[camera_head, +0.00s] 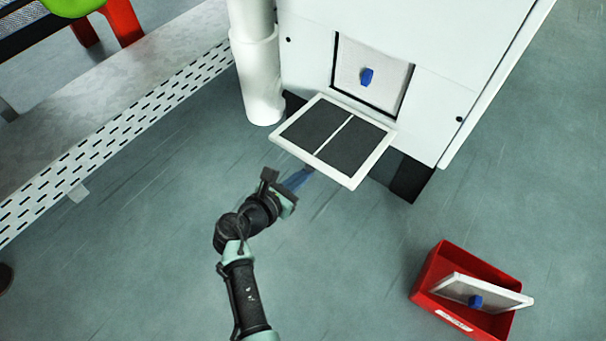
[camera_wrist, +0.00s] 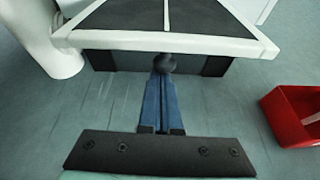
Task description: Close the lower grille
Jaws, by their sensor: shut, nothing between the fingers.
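The lower grille (camera_head: 331,140) is a white-framed panel with two dark mesh halves. It stands open, tilted outward from the foot of the white cabinet (camera_head: 425,110). It also shows at the top of the wrist view (camera_wrist: 165,40). My gripper (camera_head: 308,170) is shut and empty, with blue fingers. Its fingertips are at the outer edge of the grille, partly hidden under it in the head view. In the wrist view the dark fingertips (camera_wrist: 164,64) are just below the front frame bar; I cannot tell whether they touch it.
A square white panel with a blue knob (camera_head: 367,77) is set in the cabinet above the grille. A white pipe (camera_head: 258,75) stands left of the grille. A red bin (camera_head: 435,265) holding a white panel is on the floor at right. A perforated rail (camera_head: 120,130) runs at left.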

